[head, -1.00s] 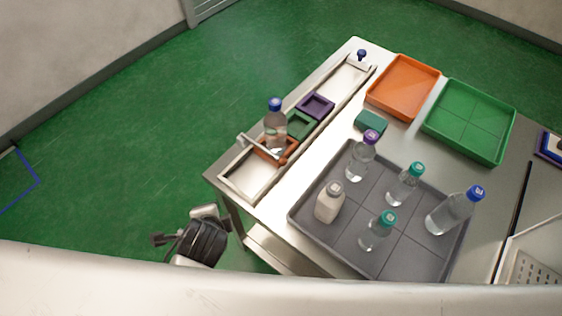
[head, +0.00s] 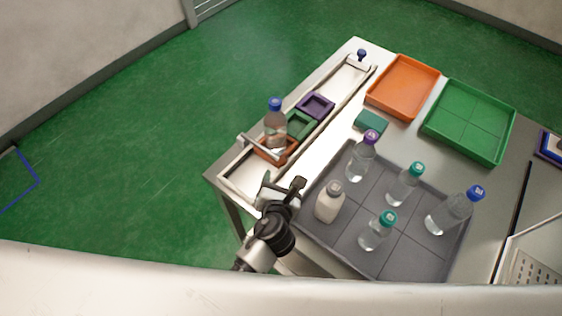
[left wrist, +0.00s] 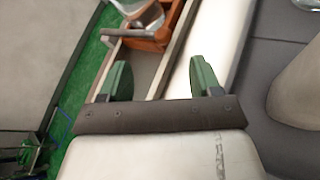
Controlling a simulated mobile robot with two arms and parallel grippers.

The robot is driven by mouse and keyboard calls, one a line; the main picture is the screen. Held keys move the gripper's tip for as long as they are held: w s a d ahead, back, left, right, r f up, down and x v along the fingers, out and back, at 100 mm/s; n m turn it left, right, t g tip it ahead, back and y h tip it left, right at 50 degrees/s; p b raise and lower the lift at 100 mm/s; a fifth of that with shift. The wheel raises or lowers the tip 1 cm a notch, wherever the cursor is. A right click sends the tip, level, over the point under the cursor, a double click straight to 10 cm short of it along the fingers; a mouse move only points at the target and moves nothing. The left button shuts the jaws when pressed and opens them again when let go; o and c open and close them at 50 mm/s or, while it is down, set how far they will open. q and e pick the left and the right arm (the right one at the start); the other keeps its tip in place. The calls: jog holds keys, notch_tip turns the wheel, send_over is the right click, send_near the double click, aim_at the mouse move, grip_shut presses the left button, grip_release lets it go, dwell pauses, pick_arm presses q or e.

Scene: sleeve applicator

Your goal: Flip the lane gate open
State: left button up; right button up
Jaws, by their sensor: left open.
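The lane (head: 240,178) is a long metal channel along the table's left edge. The lane gate (head: 258,147) looks like a pale bar lying across it, just in front of a clear blue-capped bottle (head: 275,125). The bottle stands at an orange square holder (head: 285,152). My left gripper (head: 281,188) is over the near end of the lane, short of the bar and not touching it. In the left wrist view its two green fingertips (left wrist: 162,78) are apart with nothing between them. The orange holder (left wrist: 155,42) shows beyond them. My right gripper is out of view.
Green (head: 301,124) and purple (head: 316,105) holders sit farther along the lane. A grey tray (head: 340,262) with several bottles lies close to the right of my gripper. Orange (head: 403,87) and green (head: 470,120) trays stand at the back. Left of the table is open floor.

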aim_at(281, 163)
pick_arm(q)
jog(key=x, duration=0.8)
jog(key=shift+w+f+b, duration=0.1)
jog(key=shift+w+b, duration=0.05)
jog(key=shift+b, duration=0.2)
